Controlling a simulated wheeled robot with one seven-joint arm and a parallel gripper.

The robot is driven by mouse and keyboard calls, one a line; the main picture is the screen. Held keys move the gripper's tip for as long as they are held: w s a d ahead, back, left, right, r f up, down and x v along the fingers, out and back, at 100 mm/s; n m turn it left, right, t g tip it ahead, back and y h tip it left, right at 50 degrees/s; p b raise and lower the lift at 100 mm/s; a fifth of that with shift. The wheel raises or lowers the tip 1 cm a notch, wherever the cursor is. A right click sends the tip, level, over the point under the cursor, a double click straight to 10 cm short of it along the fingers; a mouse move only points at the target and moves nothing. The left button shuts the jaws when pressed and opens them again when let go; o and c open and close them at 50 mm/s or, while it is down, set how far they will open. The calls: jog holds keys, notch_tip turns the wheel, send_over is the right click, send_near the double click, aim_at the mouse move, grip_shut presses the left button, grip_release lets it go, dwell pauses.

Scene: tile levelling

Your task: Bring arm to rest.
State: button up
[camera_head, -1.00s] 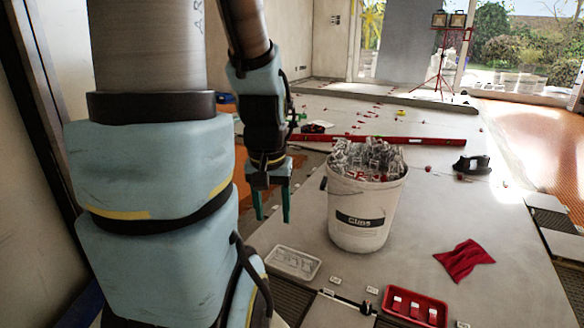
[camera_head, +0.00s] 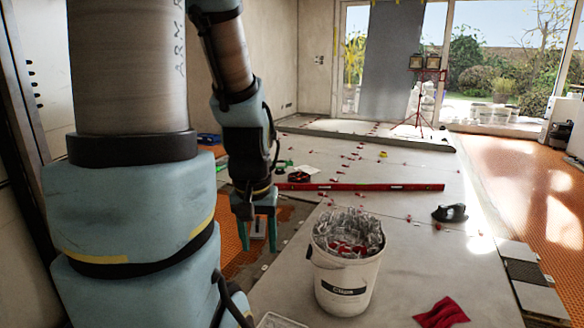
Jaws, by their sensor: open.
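My arm stands at the left of the view, with its blue-covered links filling much of that side. My gripper (camera_head: 258,234) hangs pointing down at the end of the arm. Its two teal fingers are apart and nothing shows between them. It is left of and behind the white bucket, above the edge of the tiled floor, and apart from the bucket.
A white bucket (camera_head: 346,286) full of clear clips stands on the tiles. A red level (camera_head: 385,187) lies behind it. A red cloth (camera_head: 441,312) and a black tool (camera_head: 450,213) lie to the right. A light stand (camera_head: 418,105) is at the back.

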notch_tip(320, 180, up, 23)
jog(key=p, duration=2.1)
jog(key=shift+f, duration=0.15)
